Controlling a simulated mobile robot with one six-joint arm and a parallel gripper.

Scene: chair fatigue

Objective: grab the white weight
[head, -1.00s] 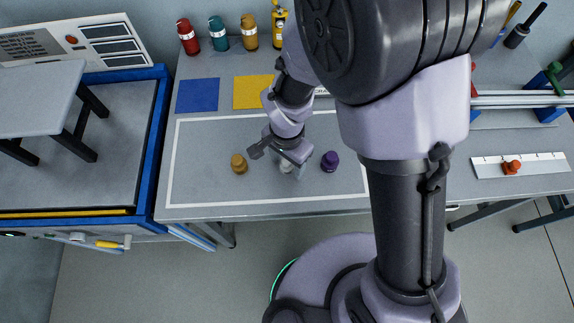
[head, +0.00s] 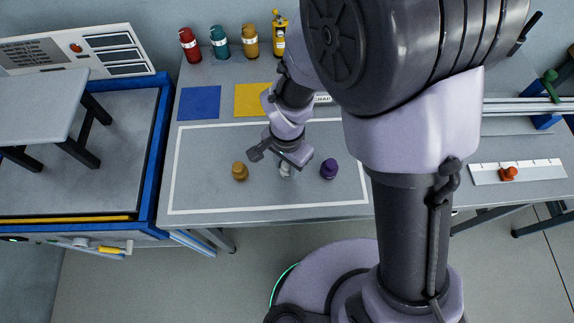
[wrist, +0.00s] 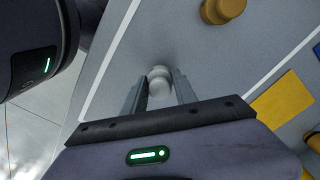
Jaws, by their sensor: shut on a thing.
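The white weight (wrist: 159,82) is between the two fingers of my gripper (wrist: 158,92) in the wrist view, and the fingers are shut on it. In the head view the white weight (head: 285,170) shows only in part below my gripper (head: 288,165), which hides the rest. It is inside the white-outlined area of the table, between a yellow-brown weight (head: 240,171) on the left and a purple weight (head: 329,168) on the right. I cannot tell whether the white weight touches the table.
Blue (head: 199,102) and yellow (head: 254,99) squares lie behind the outlined area. Red (head: 190,44), teal (head: 219,38) and amber (head: 250,40) bottles stand at the back. A blue-framed bench (head: 161,120) is on the left. An orange weight (head: 508,174) sits on a ruled strip at right.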

